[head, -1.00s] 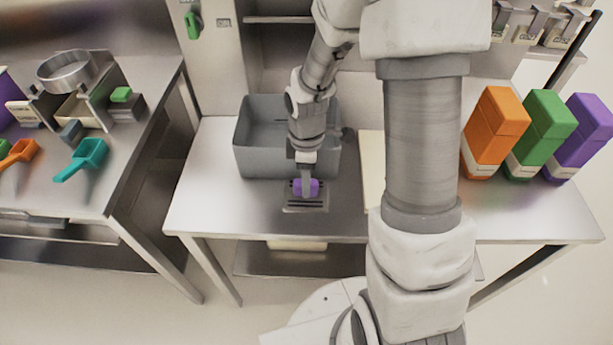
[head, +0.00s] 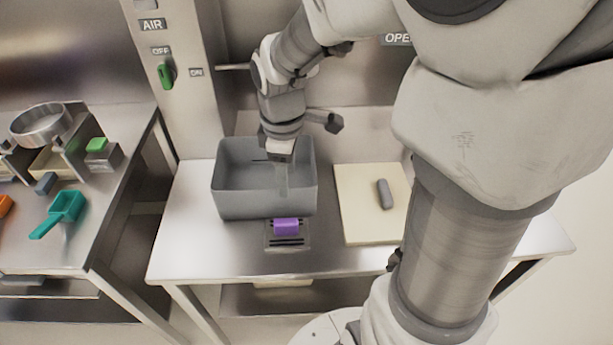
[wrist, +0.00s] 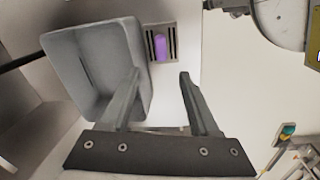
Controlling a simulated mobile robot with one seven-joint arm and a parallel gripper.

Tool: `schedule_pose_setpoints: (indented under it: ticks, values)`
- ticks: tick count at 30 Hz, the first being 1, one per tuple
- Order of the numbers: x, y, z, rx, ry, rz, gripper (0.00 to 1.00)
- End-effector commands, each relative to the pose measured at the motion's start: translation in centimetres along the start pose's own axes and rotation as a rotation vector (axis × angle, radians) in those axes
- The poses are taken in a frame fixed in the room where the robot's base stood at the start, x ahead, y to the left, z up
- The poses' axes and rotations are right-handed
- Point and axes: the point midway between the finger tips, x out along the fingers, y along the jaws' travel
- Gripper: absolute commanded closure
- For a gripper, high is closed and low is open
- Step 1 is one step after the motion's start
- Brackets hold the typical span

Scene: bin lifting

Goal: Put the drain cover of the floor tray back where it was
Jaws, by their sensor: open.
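A small slotted metal plate (head: 287,241) lies on the steel table in front of the grey bin; it looks like the drain cover. A purple block-like handle (head: 286,226) sits on it. The plate also shows in the wrist view (wrist: 174,31), with the purple handle (wrist: 160,46) between dark slots. My gripper (head: 283,186) is open and empty, above the grey bin's front part and apart from the plate. In the wrist view its two fingers (wrist: 158,75) stand wide apart. I cannot make out a floor tray.
The open grey bin (head: 233,203) stands just behind the plate. A cream board (head: 360,222) with a grey oblong object (head: 384,194) lies to the right. The left table holds a teal scoop (head: 62,212). The table's front left is bare.

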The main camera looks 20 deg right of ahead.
Motion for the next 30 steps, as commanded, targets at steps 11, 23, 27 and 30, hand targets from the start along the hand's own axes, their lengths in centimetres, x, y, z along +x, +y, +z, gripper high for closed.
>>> schedule_pose_setpoints:
  ticks: [11, 23, 27, 30]
  values:
    - [-8.3, -4.3, 3.1, 0.506, 0.133, 0.163, 0.38]
    - [-12.4, -9.1, 6.2, 0.962, 0.345, 0.201, 0.38]
    - [-12.6, -9.8, 6.6, 1.026, 0.377, 0.192, 0.32]
    - [-12.3, -9.7, 6.6, 1.074, 0.38, 0.17, 0.32]
